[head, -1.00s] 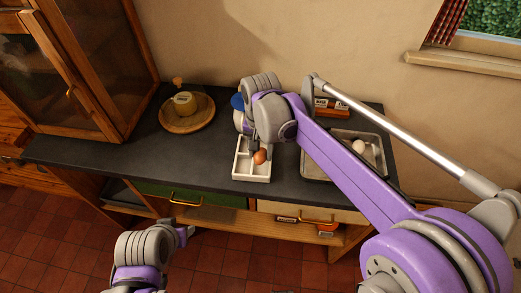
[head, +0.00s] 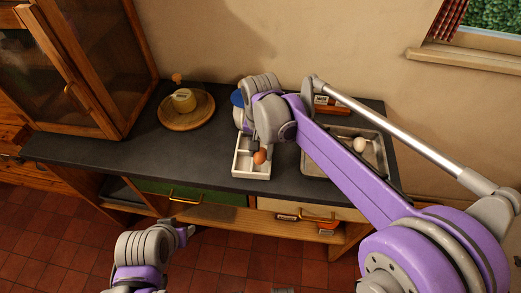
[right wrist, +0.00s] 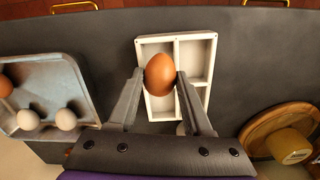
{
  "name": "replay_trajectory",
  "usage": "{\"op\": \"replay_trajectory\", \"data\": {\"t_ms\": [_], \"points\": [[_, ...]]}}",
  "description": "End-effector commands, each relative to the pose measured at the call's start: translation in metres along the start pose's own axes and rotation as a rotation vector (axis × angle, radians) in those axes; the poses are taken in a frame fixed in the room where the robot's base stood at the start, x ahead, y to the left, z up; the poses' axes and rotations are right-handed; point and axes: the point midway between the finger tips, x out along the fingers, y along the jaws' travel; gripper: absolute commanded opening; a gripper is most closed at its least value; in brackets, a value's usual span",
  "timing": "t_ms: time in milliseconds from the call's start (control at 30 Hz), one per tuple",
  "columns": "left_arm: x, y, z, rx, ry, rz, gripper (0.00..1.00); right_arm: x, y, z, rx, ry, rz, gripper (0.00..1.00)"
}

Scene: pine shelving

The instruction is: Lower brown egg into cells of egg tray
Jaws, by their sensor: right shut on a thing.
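The brown egg (head: 260,157) is held between the fingers of my right gripper (right wrist: 160,78); it also shows in the right wrist view (right wrist: 160,73). The egg tray (head: 251,173) is a white box with several cells on the dark worktop. In the right wrist view the egg overlaps the tray (right wrist: 197,40) near its dividers. I cannot tell how far above the cells it is.
A metal pan (right wrist: 50,78) beside the egg tray holds a brown egg (right wrist: 5,86) and white eggs (right wrist: 66,119). A round wooden board (head: 187,122) with a yellow labelled item (head: 184,100) lies on the other side. A wooden cabinet (head: 95,70) stands at the left.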

Motion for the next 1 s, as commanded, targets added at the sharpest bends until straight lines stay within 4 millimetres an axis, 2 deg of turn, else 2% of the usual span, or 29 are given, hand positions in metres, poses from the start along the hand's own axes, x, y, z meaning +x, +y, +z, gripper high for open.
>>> {"op": "replay_trajectory", "data": {"t_ms": [1000], "points": [[0.009, 0.000, 0.007, 0.000, -0.005, 0.000, 0.50, 0.016, 0.000, 0.000, 0.000, 0.000, 0.000, 0.31]]}}
